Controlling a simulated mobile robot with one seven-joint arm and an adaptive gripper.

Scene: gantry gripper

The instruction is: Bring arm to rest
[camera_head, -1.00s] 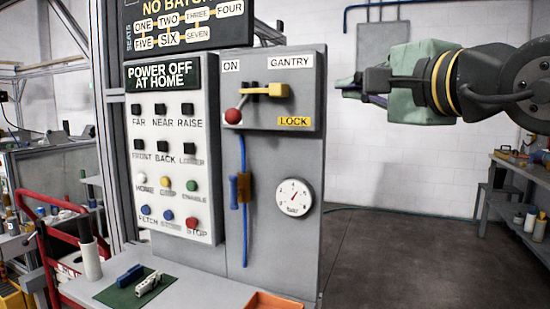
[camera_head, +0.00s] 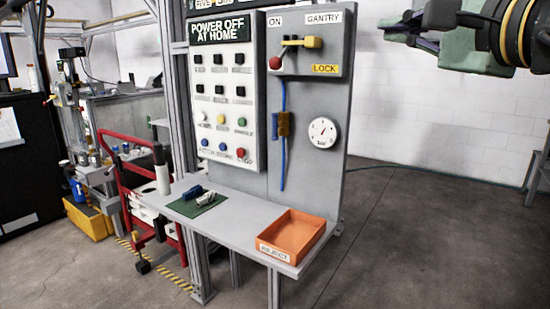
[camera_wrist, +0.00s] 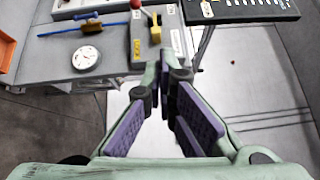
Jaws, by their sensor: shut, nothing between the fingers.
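My gripper (camera_head: 393,32) is at the upper right of the head view, in the air to the right of the gantry panel and clear of it. It is shut and empty. In the wrist view its purple-padded fingers (camera_wrist: 160,82) come together towards the tips with nothing held. The grey gantry panel (camera_head: 312,170) carries a switch box with a yellow lever (camera_head: 302,42) and a red knob (camera_head: 276,63). The lever and knob also show at the top of the wrist view. My upper arm is outside the head view.
A grey shelf (camera_head: 240,222) below the panel bears an orange reject tray (camera_head: 308,228) and a green mat (camera_head: 188,210) with small blue and white parts. A red cart (camera_head: 112,160) stands to the left. The floor (camera_head: 410,250) at the right is clear.

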